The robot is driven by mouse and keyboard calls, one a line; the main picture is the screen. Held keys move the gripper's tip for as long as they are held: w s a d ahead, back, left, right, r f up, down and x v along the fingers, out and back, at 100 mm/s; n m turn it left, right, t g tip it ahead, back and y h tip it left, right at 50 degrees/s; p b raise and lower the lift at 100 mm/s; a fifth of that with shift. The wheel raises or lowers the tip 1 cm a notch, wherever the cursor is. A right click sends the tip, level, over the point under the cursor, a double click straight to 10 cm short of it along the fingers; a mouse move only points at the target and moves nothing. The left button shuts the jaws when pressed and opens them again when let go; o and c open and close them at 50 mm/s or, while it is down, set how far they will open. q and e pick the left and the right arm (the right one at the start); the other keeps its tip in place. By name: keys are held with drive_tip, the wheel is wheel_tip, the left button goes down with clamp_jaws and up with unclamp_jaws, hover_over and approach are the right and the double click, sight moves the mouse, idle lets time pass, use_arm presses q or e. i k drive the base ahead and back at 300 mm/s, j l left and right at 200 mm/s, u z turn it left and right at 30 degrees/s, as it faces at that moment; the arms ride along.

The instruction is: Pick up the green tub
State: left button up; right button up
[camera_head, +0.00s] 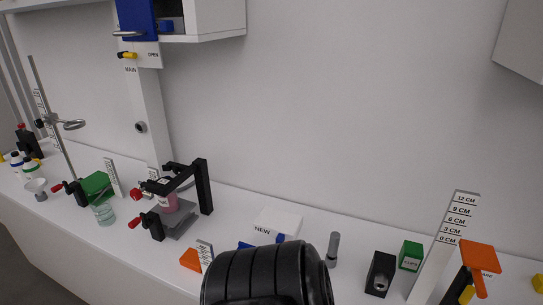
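A small green box-shaped tub (410,255) with a white label stands on the white bench at the right. A second green block (96,185) is at the left, by a stand and just above a clear jar (104,213) with pale green contents. I cannot tell for certain which green item the task names. Neither gripper shows. A black ribbed part, seemingly of my own arm, rises at the bottom middle and hides part of the bench.
A black block (380,274) stands left of the green tub, and a tall height scale (455,225) right of it. An orange-topped item (480,257) is farther right. A grey cylinder (333,248) and a white "NEW" box (277,222) stand mid-bench. A black frame (203,186) stands left.

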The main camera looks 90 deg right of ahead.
sight(412, 256)
drive_tip(key=l+z, duration=0.1)
drive_tip(key=z, duration=0.35)
drive_tip(key=l+z, duration=0.1)
drive_tip(key=z, duration=0.4)
drive_tip(key=l+z, duration=0.1)
drive_tip(key=z, duration=0.8)
drive_tip(key=i+l, duration=0.05)
